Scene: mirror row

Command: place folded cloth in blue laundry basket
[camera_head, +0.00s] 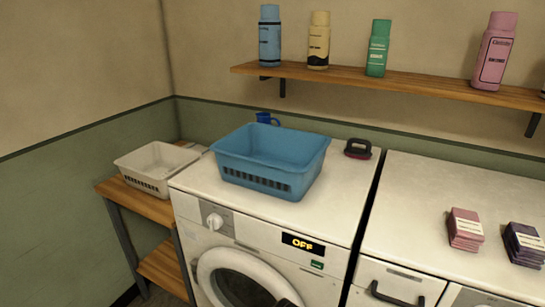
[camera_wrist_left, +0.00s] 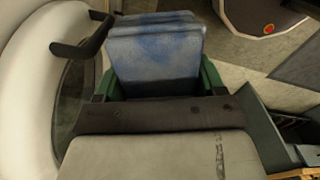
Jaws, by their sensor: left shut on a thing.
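The blue laundry basket (camera_head: 262,174) stands upright on top of the white washing machine in the head view. The part of its inside that I can see looks empty. In the left wrist view, my left gripper (camera_wrist_left: 157,72) has its green fingers on either side of a folded blue cloth (camera_wrist_left: 155,50) and is shut on it. The cloth shows several stacked layers with mottled blue and pale patches. It is held low, beside the washer's round door, apart from the basket. Neither gripper shows in the head view.
A pale basket (camera_head: 157,166) sits on a wooden side table (camera_head: 137,202) at left. A blue cup (camera_head: 266,118) and a dark red-and-black object (camera_head: 358,148) stand near the blue basket. The washer door (camera_head: 240,280) has a dark handle (camera_wrist_left: 82,42). Bottles line the wall shelf (camera_head: 400,80).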

